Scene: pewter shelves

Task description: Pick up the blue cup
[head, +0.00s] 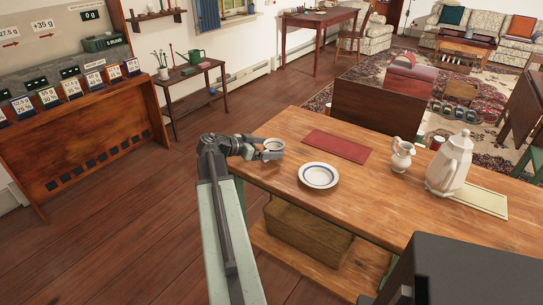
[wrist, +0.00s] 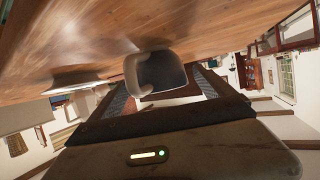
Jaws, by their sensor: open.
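A small cup (head: 274,145) stands near the left end of the wooden table; its rim looks pale and its colour is hard to read. My gripper (head: 266,149) is at the cup, with its jaws open around it. In the wrist view, which is upside down, the cup (wrist: 163,72) looks dark grey and sits between the two spread fingers (wrist: 163,86), with its handle on the left. Gaps show between the cup and the fingers. I cannot tell whether either finger touches it.
The table (head: 330,205) also holds a white plate (head: 319,176) close by, a red mat (head: 337,146), a small pitcher (head: 402,155) and a tall white pot (head: 449,165). A wooden crate (head: 308,232) sits on the lower shelf. Open floor (head: 130,220) lies to the left.

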